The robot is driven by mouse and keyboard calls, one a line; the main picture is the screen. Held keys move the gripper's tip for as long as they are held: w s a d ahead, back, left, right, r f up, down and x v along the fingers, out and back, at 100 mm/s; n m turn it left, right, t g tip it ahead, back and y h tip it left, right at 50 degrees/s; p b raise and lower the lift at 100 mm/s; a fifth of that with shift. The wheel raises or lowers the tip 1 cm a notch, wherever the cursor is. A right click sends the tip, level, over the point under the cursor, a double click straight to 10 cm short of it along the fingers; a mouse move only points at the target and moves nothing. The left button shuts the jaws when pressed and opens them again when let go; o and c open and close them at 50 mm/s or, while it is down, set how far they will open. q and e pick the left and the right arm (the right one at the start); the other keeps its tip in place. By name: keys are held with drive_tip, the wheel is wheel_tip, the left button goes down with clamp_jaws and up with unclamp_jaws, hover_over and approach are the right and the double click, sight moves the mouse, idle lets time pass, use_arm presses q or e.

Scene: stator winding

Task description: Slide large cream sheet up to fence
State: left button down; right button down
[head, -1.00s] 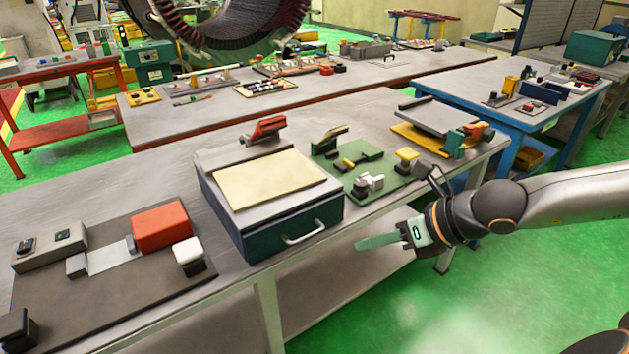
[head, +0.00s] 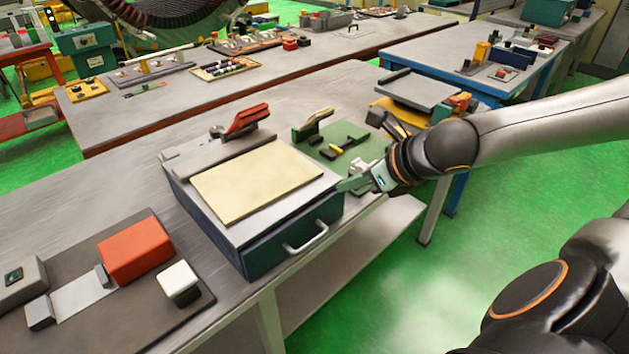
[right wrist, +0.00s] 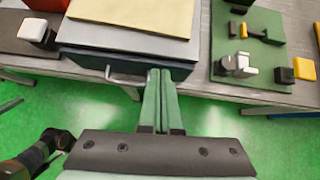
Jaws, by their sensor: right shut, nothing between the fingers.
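The large cream sheet (head: 256,180) lies flat on the grey top of a dark teal drawer box (head: 290,240). Its far edge is close to the raised grey bar, the fence (head: 222,158), along the back of the box; the exact gap is hard to tell. In the right wrist view the sheet (right wrist: 135,12) shows at the top, cut by the frame. My right gripper (head: 346,185) is shut and empty, off the box's right front corner, apart from the sheet. Its green fingers (right wrist: 160,75) lie together in the wrist view. My left gripper is not in view.
A red clamp (head: 247,118) stands behind the fence. A green fixture plate (right wrist: 262,50) with small parts is right of the box. A fixture with an orange block (head: 135,247) and a white-topped block (head: 178,281) is at left. The drawer handle (head: 306,238) sticks out in front.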

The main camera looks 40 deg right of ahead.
sight(305, 185)
drive_tip(key=x, duration=0.6)
drive_tip(key=shift+w+f, duration=0.2)
drive_tip(key=shift+w+a+b, duration=0.15)
drive_tip(key=shift+w+b, duration=0.15)
drive_tip(key=shift+w, duration=0.5)
drive_tip(key=shift+w+r, duration=0.25)
drive_tip(key=shift+w, duration=0.3)
drive_tip(key=shift+w+a+f, duration=0.1)
drive_tip(key=shift+w, duration=0.4)
